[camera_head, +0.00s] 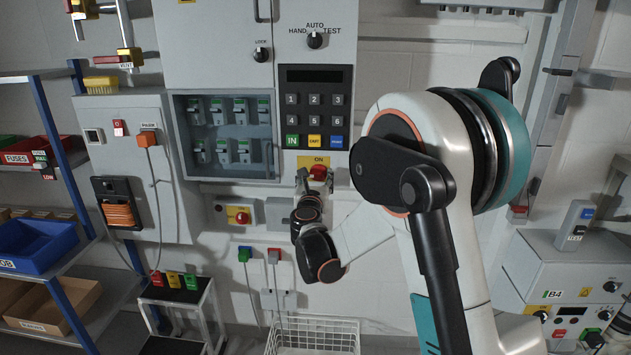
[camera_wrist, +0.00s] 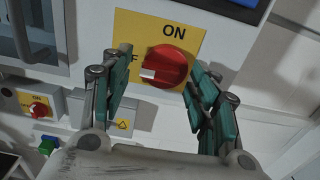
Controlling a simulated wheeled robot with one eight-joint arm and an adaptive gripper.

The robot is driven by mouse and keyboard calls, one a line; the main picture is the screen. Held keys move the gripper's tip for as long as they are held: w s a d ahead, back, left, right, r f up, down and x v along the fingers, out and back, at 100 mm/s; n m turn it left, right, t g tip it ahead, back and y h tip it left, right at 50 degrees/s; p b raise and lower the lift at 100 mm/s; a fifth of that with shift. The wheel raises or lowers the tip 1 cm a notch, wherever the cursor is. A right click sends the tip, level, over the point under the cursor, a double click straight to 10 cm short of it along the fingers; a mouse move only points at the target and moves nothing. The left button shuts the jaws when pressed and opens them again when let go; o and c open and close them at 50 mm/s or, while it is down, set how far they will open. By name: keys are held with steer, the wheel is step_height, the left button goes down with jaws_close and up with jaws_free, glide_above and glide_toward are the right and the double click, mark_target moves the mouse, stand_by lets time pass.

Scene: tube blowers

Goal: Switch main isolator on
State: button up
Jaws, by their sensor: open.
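The main isolator is a red rotary knob (camera_wrist: 166,67) on a yellow plate (camera_wrist: 133,27) marked ON at the top. Its white pointer mark faces left, toward a partly hidden label ending in F. In the head view the red knob (camera_head: 318,172) sits below the keypad, partly covered by my gripper (camera_head: 311,181). In the wrist view my gripper (camera_wrist: 158,62) is open, with one teal-padded finger to each side of the knob. The right finger overlaps the knob's right edge in the picture; I cannot tell whether it touches.
A smaller red switch on a yellow plate (camera_head: 238,215) is lower left, also seen in the wrist view (camera_wrist: 38,109). A keypad (camera_head: 315,108) is above the isolator, and a windowed breaker box (camera_head: 226,137) is to its left. A white wire basket (camera_head: 313,337) stands below.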

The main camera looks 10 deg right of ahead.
steer(key=c, duration=1.1)
steer(key=shift+o, duration=0.2)
steer(key=shift+m, duration=0.4)
steer(key=m, duration=0.3)
steer(key=shift+r+m, duration=0.1)
steer(key=shift+m, duration=0.3)
steer(key=m, duration=0.4)
steer(key=shift+d+r, duration=0.1)
steer(key=m, duration=0.5)
steer(key=shift+s+d, duration=0.1)
steer(key=m, duration=0.4)
steer(key=shift+d, duration=0.1)
steer(key=shift+m, duration=0.3)
